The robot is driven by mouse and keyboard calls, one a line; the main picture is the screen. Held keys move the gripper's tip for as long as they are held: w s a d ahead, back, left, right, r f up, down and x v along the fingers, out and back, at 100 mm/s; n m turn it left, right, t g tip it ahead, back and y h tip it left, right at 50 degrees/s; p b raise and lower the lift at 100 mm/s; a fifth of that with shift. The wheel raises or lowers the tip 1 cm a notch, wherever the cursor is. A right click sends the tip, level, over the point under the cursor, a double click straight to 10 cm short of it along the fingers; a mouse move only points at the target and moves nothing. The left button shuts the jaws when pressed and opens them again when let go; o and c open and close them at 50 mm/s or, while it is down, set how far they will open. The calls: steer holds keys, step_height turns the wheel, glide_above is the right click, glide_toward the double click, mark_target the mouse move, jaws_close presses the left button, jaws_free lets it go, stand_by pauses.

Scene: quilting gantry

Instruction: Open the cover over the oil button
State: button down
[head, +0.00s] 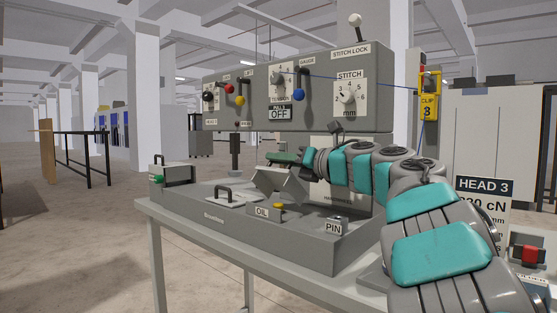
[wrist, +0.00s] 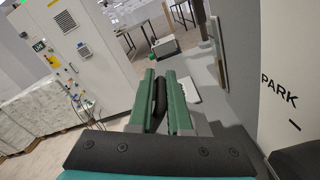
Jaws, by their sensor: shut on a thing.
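A grey cover (head: 283,182) stands tilted up above the machine's bed, behind the yellow oil button (head: 279,206). The button is in plain view beside the OIL label (head: 262,212). My gripper (head: 274,158) reaches in from the right, with its green fingers at the cover's upper edge. In the wrist view my gripper (wrist: 160,78) is shut on a dark bar (wrist: 159,95), which appears to be the cover's handle. In the head view the fingers and cover hide where they meet.
A white plate with a black handle (head: 232,197) lies on the bed left of the cover. A PIN label (head: 334,227) is on the right. The control panel (head: 320,92) with knobs and levers stands above my arm. A grey box with a green button (head: 172,175) is at the left end.

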steer(key=shift+w+d+f, duration=0.15)
steer(key=shift+w+d, duration=0.05)
stand_by(0.4)
steer(key=c, duration=0.9)
jaws_free()
steer(key=shift+b+v, duration=0.65)
steer(key=shift+v, duration=3.25)
